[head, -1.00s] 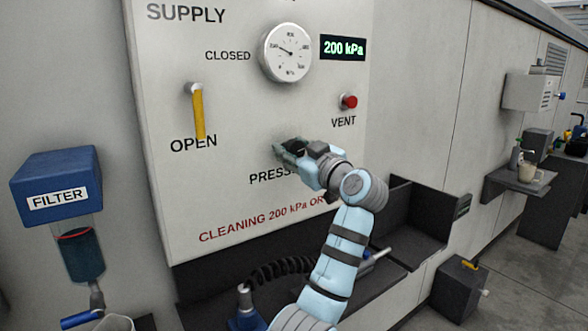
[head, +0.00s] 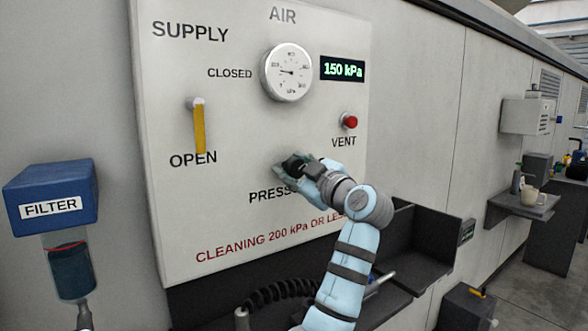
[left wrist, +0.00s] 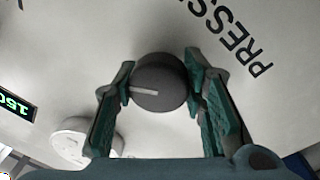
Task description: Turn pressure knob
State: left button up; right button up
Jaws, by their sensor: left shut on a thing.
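The dark round pressure knob (left wrist: 158,84) with a pale pointer line shows in the left wrist view, on the panel beside the "PRESSURE" lettering. My left gripper (head: 291,170) is at the knob in the head view, with its two green-padded fingers on either side, shut on it. In the head view the fingers hide much of the knob and part of the lettering. The round gauge (head: 287,72) stands above, and the green digital display (head: 342,69) reads 150 kPa. My right gripper is not in view.
A yellow supply lever (head: 200,130) points down toward "OPEN". A red vent button (head: 348,121) sits above and right of my gripper. A blue filter (head: 50,193) hangs at left. A dark open bin (head: 415,240) is below right.

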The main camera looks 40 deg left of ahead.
pick_arm(q)
jog(key=o, duration=1.2)
jog(key=shift+w, duration=0.1)
jog(key=v, duration=1.2)
jog(key=shift+a, duration=0.1)
